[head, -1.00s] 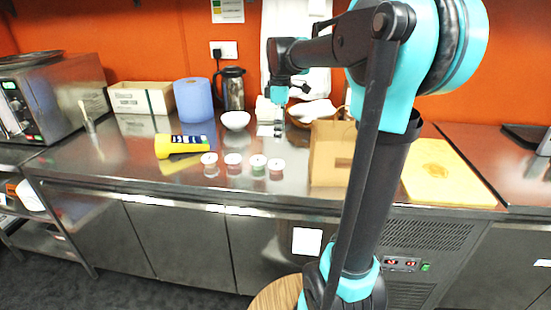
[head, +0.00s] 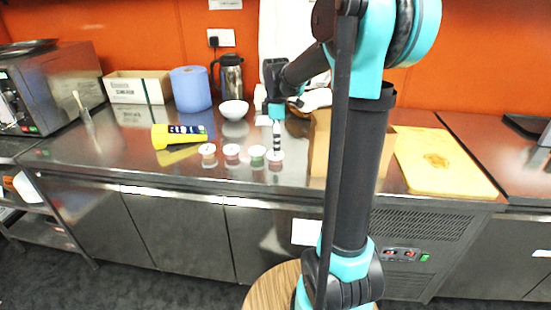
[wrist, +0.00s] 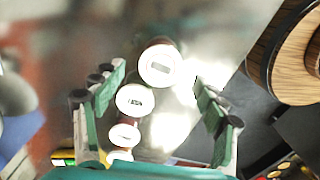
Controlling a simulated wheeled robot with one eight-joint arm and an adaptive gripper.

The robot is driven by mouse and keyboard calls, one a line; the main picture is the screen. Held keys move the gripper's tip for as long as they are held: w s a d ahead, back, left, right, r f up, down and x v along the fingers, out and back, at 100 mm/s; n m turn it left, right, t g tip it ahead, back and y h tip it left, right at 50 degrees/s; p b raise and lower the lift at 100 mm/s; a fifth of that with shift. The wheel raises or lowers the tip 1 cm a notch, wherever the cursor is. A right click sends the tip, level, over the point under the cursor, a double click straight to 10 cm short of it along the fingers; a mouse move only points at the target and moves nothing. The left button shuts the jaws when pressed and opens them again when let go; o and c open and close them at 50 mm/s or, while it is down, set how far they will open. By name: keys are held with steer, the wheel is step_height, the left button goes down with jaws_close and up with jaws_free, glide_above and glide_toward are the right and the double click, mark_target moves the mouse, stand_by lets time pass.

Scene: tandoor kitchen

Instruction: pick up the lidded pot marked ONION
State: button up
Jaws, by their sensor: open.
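Several small lidded pots stand in a row on the steel counter, with white lids and dark labels too small to read, so I cannot tell which is marked ONION. In the head view they run from the left pot (head: 208,151) to the right-end pot (head: 275,157). My gripper (head: 277,146) is above the right-end pot, partly hiding it. In the wrist view my gripper (wrist: 159,80) is open, its green-padded fingers apart. The nearest lid (wrist: 160,66) shows between the fingertips, with the other lids (wrist: 133,99) below it in the picture. Nothing is held.
A yellow torch (head: 170,136) lies left of the pots. A white bowl (head: 234,108) is behind them. A cardboard box (head: 318,150) stands close on the right, partly behind my arm. A blue roll (head: 190,88) and a flask (head: 231,80) stand at the back.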

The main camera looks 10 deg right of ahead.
mark_target(276, 158)
steer(key=shift+s+a+f, duration=0.1)
steer(key=shift+f, duration=2.55)
steer(key=shift+c, duration=0.6)
steer(key=c, duration=1.1)
steer(key=shift+r, duration=0.1)
steer(key=shift+c, duration=0.2)
